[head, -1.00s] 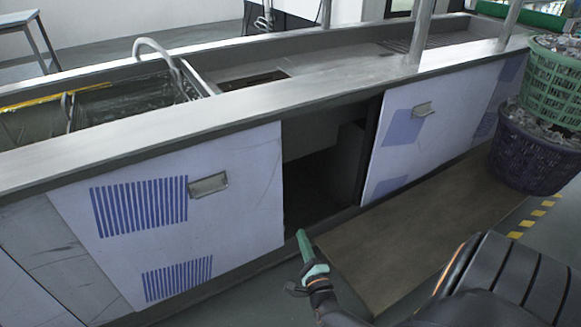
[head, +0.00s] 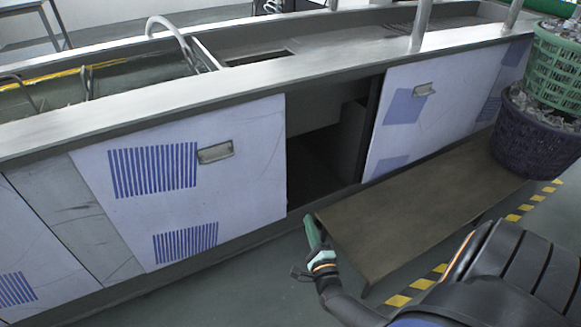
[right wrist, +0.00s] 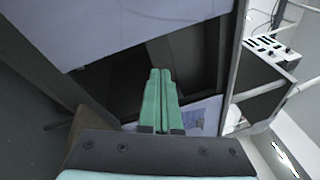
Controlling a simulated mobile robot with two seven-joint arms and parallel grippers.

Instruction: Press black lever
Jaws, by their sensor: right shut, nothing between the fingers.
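I cannot make out a black lever for certain in either view. A pale control box (right wrist: 272,52) with small dark knobs or switches shows at the right of the right wrist view, too small to tell its parts. My right gripper (head: 310,220) is low in front of the tank's open cabinet, close to the near left corner of the brown bench. In the right wrist view its green fingers (right wrist: 160,74) lie together, shut and empty, pointing toward the dark cabinet opening. My left gripper is not in view.
The long metal tank (head: 250,85) runs across the view, with white-blue cabinet doors (head: 255,195) and a dark opening (head: 318,165). A low brown bench (head: 420,205) stands in front. Green (head: 568,75) and purple (head: 535,150) baskets are at the right. Grey floor is free at front left.

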